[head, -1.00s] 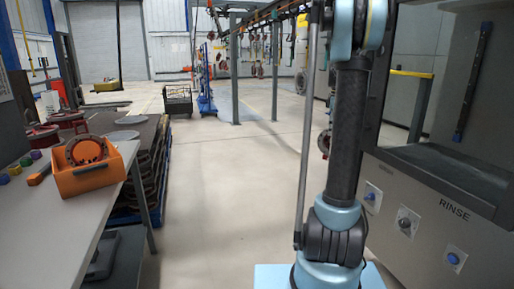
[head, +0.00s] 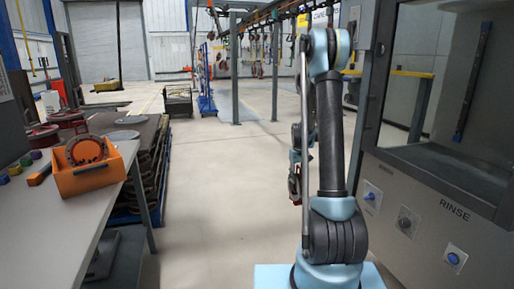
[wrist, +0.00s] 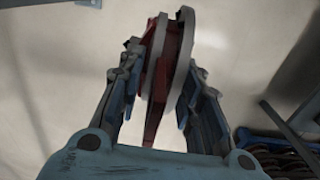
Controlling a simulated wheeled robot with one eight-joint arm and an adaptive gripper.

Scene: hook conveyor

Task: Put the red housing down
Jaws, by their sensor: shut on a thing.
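The red housing (wrist: 158,75) is a round red piece with grey rims, seen nearly edge-on in the wrist view. My gripper (wrist: 155,95) is shut on it, with a finger on each side, and holds it in the air above the pale floor. In the head view my gripper (head: 296,178) hangs just left of my upright arm. There the housing is small and partly hidden, so its shape is hard to tell.
A grey bench (head: 75,225) at the left carries an orange bin (head: 90,178) with a round reddish part (head: 86,150) in it. Behind it is a dark stack (head: 150,165). A rinse cabinet (head: 435,215) stands at the right. The floor (head: 215,200) between is clear.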

